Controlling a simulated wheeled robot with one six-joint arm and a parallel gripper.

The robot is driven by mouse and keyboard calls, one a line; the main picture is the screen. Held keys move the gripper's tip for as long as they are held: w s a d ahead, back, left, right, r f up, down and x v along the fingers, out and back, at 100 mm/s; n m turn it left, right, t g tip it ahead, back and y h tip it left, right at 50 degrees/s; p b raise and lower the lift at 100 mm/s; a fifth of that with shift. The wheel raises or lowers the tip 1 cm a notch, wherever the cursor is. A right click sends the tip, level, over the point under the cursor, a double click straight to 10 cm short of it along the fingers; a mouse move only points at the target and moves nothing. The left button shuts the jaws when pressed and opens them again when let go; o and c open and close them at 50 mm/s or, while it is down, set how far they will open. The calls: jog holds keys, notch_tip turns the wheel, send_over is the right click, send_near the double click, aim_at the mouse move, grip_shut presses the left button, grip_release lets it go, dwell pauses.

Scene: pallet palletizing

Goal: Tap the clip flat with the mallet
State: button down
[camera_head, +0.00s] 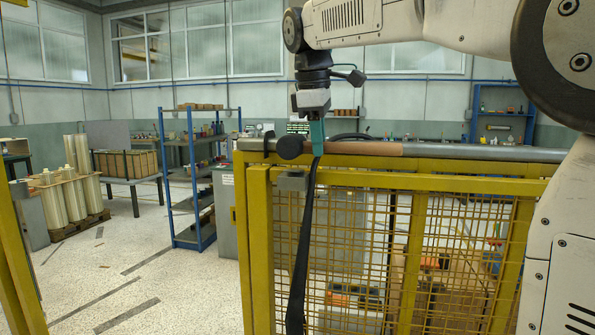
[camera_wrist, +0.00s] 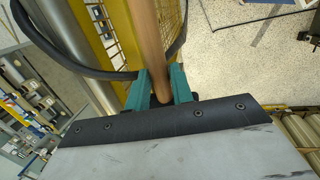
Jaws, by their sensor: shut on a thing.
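In the head view my gripper (camera_head: 317,138) points down with teal fingers, shut on the wooden handle of the mallet (camera_head: 365,148). The mallet lies about level, with its round black head (camera_head: 289,148) to the left of the fingers. A small dark piece that looks like the clip (camera_head: 268,139) stands up on the rail just left of the head; I cannot tell whether they touch. In the wrist view the handle (camera_wrist: 145,40) runs between the teal fingers of my gripper (camera_wrist: 161,92); the mallet's head is mostly hidden behind the gripper body, and the clip is not seen.
A grey pipe rail (camera_head: 470,154) runs along the top of a yellow mesh fence (camera_head: 400,183). A black cable (camera_head: 303,240) hangs down in front of it and loops near the handle. A blue shelf (camera_head: 190,180) and open floor (camera_head: 95,275) lie beyond, at left.

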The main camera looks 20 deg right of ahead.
jog(key=x, duration=0.2)
jog(key=shift+s+a+f, duration=0.15)
jog(key=shift+f, duration=0.15)
jog(key=v, duration=0.5)
jog(key=w+d+v, duration=0.1)
jog(key=v, duration=0.1)
jog(key=shift+d+r, duration=0.1)
jog(key=shift+r, duration=0.2)
